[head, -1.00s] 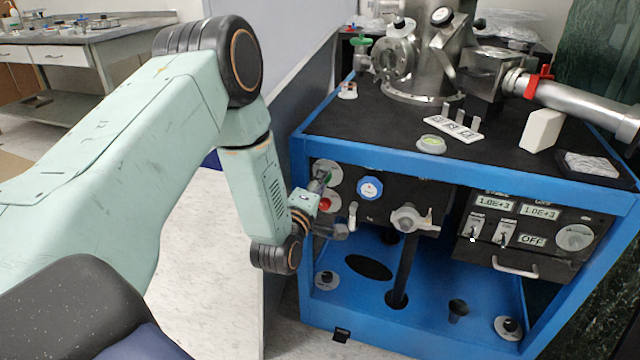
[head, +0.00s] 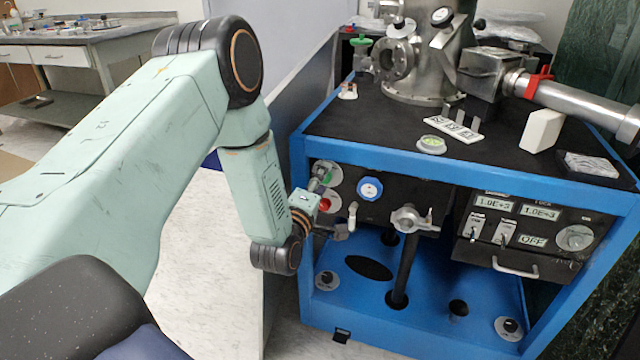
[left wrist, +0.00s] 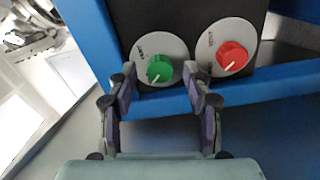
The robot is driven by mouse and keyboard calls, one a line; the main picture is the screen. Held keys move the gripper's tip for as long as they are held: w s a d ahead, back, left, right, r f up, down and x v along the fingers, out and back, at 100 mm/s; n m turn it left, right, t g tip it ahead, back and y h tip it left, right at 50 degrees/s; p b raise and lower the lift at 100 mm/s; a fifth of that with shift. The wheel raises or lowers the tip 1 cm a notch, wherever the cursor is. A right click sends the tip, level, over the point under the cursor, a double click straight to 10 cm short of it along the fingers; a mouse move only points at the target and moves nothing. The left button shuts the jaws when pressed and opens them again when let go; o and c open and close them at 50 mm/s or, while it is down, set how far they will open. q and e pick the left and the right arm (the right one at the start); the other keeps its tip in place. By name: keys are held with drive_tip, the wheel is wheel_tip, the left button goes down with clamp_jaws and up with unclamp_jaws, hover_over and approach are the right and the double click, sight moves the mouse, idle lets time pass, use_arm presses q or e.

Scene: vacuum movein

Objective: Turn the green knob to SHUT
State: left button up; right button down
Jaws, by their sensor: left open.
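The green knob (left wrist: 159,69) sits on a pale round dial plate near the blue frame's edge in the left wrist view. In the head view the green knob (head: 327,176) is partly hidden by my left gripper. My left gripper (left wrist: 160,84) is open, its two fingers spread to either side of the green knob's lower part. I cannot tell whether they touch it. My right gripper is not in view.
A red knob (left wrist: 232,55) on its own plate is close to the right of the left gripper's fingers. A blue knob (head: 369,188) and a metal valve handle (head: 415,219) are further right on the blue-framed cabinet (head: 465,173). A grey partition (head: 287,130) stands left of it.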

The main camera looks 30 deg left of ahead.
use_arm(q)
drive_tip(key=v, duration=1.2)
idle(0.3)
drive_tip(key=s+d+f+m+g+h+p, duration=0.1)
drive_tip(key=s+d+f+m+g+h, duration=0.15)
drive_tip(key=s+f+m+g, duration=0.35)
drive_tip(key=s+d+f+m+g+h+p, duration=0.1)
drive_tip(key=s+d+f+m+g, duration=0.3)
drive_tip(key=f, duration=0.4)
drive_tip(key=s+d+r+m+g+p, duration=0.1)
drive_tip(key=s+d+m+g+p, duration=0.1)
drive_tip(key=s, duration=0.7)
drive_tip(key=s+d+r+m+g+p, duration=0.1)
drive_tip(key=s+d+m+g+p, duration=0.1)
drive_tip(key=s+m+g+p, duration=0.3)
drive_tip(key=s+m+p, duration=0.1)
drive_tip(key=s, duration=0.3)
drive_tip(key=shift+d+g, duration=0.15)
drive_tip(key=shift+g, duration=0.15)
